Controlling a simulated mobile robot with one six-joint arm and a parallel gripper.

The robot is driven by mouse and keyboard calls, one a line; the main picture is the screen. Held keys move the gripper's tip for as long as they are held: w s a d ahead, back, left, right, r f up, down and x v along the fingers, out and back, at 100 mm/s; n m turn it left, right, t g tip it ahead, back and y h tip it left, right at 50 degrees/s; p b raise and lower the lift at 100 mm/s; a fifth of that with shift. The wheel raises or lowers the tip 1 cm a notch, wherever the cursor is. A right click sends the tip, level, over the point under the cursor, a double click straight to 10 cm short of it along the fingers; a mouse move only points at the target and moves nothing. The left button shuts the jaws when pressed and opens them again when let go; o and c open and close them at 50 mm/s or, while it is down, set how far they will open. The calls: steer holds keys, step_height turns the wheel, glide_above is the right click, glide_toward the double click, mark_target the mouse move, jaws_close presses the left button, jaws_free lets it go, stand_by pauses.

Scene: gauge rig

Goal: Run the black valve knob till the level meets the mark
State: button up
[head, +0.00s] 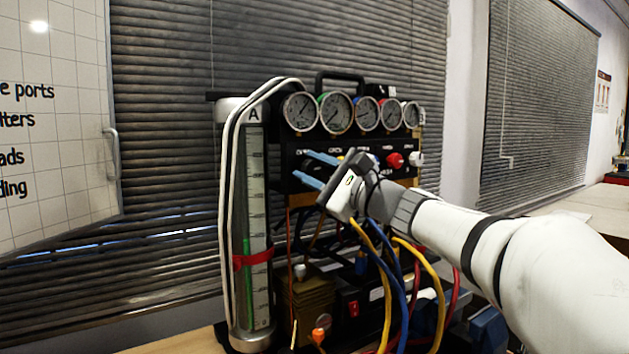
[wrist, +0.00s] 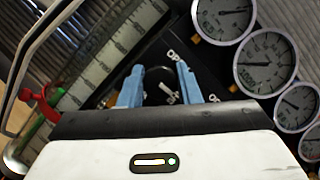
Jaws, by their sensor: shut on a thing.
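The black valve knob (wrist: 159,86) with a white pointer sits on the black panel in the wrist view. My gripper (wrist: 156,78) has its two blue fingers on either side of the knob, shut on it. In the head view my gripper (head: 308,169) reaches the panel from the right and hides most of the knob. The clear gauge tube (head: 257,190) stands upright at the left, with a scale. Green liquid (head: 249,290) fills its lower part. The red mark band (head: 253,259) circles the tube; the green top appears slightly above it in the head view.
Several round dials (head: 336,112) line the top of the rig. A red knob (head: 394,160) and a white knob (head: 416,159) sit right of my gripper. Blue and yellow hoses (head: 386,290) hang below my wrist. White tubing (head: 228,170) runs along the gauge tube.

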steer(key=shift+m+t, duration=0.4)
steer(key=shift+m, duration=0.3)
steer(key=o, duration=1)
steer(key=shift+c, duration=0.2)
steer(key=v, duration=0.7)
steer(key=shift+s+d+b, duration=0.15)
steer(key=shift+d+b, duration=0.2)
steer(key=shift+b, duration=0.05)
steer(key=shift+f, duration=0.1)
